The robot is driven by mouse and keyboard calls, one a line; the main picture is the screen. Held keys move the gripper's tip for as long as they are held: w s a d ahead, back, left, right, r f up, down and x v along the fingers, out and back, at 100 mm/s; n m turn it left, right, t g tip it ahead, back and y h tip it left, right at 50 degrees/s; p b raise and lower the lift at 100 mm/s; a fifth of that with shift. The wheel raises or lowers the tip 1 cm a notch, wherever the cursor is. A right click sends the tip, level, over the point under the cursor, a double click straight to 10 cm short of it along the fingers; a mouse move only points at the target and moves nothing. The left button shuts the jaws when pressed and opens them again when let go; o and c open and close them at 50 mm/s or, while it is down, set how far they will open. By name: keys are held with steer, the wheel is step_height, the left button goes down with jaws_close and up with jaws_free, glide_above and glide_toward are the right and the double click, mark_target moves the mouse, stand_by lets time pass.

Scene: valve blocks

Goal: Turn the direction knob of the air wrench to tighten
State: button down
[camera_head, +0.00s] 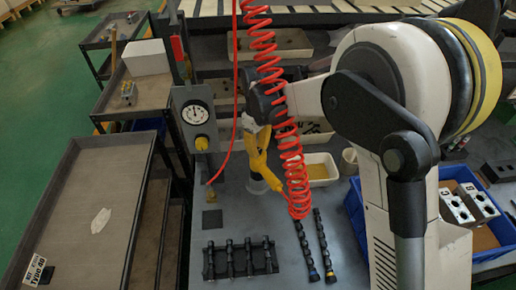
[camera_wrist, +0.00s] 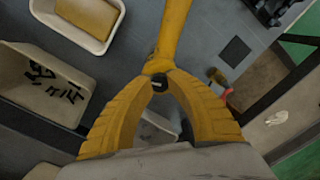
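The air wrench (camera_wrist: 173,30) is yellow; in the wrist view its body runs up from my fingertips to the top edge. Its dark knob (camera_wrist: 159,83), with a pale mark, sits between the tips of my gripper (camera_wrist: 160,78). The two yellow fingers arch in from both sides, and their tips look closed on the knob. In the head view my gripper (camera_head: 257,160) points down over the bench. The wrench (camera_head: 271,180) slants below it toward the red coiled hose (camera_head: 298,200). The knob is too small to make out there.
A gauge box (camera_head: 194,117) with a yellow knob stands to the left. A black rack (camera_head: 240,262) and two dark rods lie on the bench (camera_head: 225,215) in front. A blue crate (camera_head: 355,205) with metal blocks is at the right. Pale trays stand behind.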

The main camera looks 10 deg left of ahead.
steer(key=shift+m, duration=0.4)
steer(key=m, duration=0.3)
steer(key=shift+m, duration=0.4)
steer(key=m, duration=0.4)
steer(key=shift+m+b, duration=0.3)
steer(key=shift+b, duration=0.05)
steer(key=m, duration=0.4)
steer(key=shift+m, duration=2.5)
steer(key=c, duration=1.2)
jaws_free()
